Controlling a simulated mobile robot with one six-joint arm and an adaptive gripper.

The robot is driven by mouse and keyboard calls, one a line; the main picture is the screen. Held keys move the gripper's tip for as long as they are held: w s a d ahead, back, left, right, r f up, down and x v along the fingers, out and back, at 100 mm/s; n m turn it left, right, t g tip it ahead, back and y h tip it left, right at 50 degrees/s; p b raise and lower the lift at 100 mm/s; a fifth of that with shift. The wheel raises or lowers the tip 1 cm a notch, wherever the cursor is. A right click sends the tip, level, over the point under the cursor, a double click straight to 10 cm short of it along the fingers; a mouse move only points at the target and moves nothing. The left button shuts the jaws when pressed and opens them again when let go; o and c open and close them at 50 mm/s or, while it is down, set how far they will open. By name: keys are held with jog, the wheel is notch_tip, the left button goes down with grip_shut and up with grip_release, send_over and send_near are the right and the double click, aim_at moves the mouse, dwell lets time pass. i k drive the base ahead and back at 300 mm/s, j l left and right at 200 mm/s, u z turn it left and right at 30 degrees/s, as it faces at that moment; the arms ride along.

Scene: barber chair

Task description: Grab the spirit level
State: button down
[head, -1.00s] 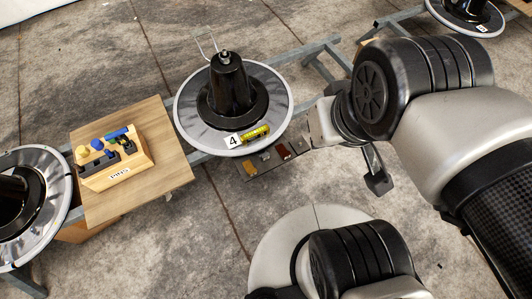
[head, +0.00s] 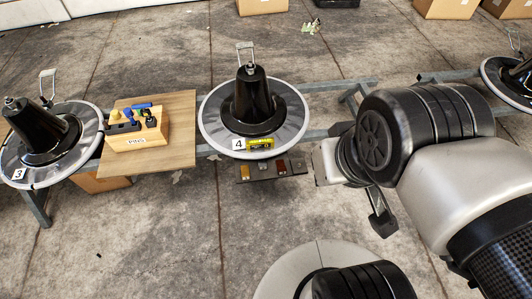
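The spirit level (head: 260,144) is a small yellow-green bar with dark marks. It lies on the front rim of the round grey disc (head: 212,128) around a black cone, just right of the "4" label. My gripper (head: 382,218) is only partly in view, to the right of and below the spirit level in the picture and apart from it. Most of it is hidden behind my wrist, so its opening does not show.
A dark strip with coloured pieces (head: 264,170) sits just in front of the disc. A wooden board (head: 180,105) at the left bears a PINS block (head: 140,130). Another disc with a black cone (head: 35,130) stands at far left. Cardboard boxes (head: 445,8) stand at the back.

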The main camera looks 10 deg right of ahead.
aim_at(267, 142)
jog(key=i+l+u, duration=0.25)
jog(key=i, duration=0.4)
jog(key=i+l+u, duration=0.2)
jog(key=i+l, duration=0.4)
jog(key=u, duration=1.2)
